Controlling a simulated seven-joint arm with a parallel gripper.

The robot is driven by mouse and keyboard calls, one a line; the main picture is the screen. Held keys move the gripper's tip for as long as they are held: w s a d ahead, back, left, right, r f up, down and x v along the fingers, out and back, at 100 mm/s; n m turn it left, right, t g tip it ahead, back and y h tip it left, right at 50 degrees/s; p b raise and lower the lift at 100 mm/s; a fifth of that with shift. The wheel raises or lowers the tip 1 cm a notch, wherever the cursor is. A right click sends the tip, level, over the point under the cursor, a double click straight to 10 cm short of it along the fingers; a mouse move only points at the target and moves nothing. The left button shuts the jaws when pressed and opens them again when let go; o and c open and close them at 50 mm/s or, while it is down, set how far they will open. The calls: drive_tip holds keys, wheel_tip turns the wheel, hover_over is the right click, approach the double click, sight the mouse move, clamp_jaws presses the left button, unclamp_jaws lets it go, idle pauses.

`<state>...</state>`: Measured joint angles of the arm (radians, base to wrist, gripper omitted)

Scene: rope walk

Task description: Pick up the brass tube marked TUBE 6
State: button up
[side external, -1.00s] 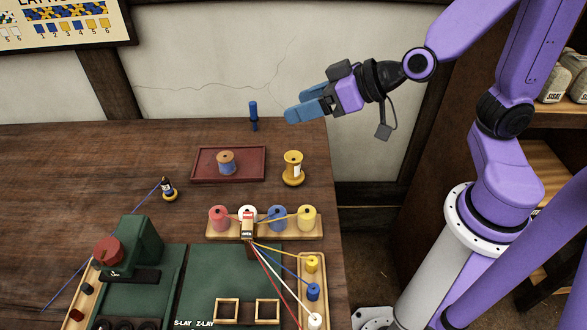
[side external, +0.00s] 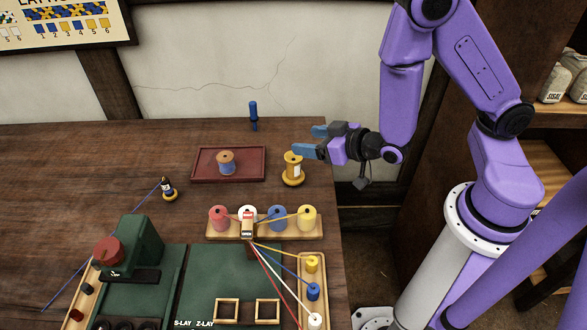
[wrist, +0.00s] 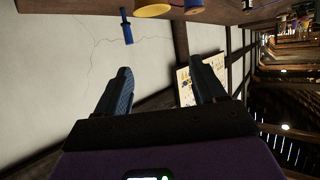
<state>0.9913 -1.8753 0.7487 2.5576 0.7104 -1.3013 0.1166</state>
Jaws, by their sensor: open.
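A brass-yellow flanged piece (side external: 293,172) with a pale label stands upright on the table near its right edge. Its label is too small to read, so I cannot tell whether it says TUBE 6. A yellow rounded end also shows at the top of the wrist view, probably this same piece (wrist: 150,8). My gripper (side external: 310,142) is open and empty, its blue fingers pointing left, just above and to the right of the brass-yellow piece. Its open fingers also show in the wrist view (wrist: 160,75), with nothing between them.
A dark red tray (side external: 200,176) holds a blue-wound wooden spool (side external: 226,163). A blue peg (side external: 253,117) stands behind. In front, a wooden rack (side external: 230,235) carries several coloured spools with strands running off.

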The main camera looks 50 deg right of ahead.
approach(289, 164)
drive_tip(key=w+f, duration=0.1)
drive_tip(key=w, duration=0.1)
drive_tip(key=w+d+f, duration=0.1)
drive_tip(key=w+f, duration=0.1)
drive_tip(key=shift+d+f, duration=0.2)
drive_tip(key=shift+d, duration=0.05)
drive_tip(key=shift+x, duration=3.8)
drive_tip(key=c, duration=1.2)
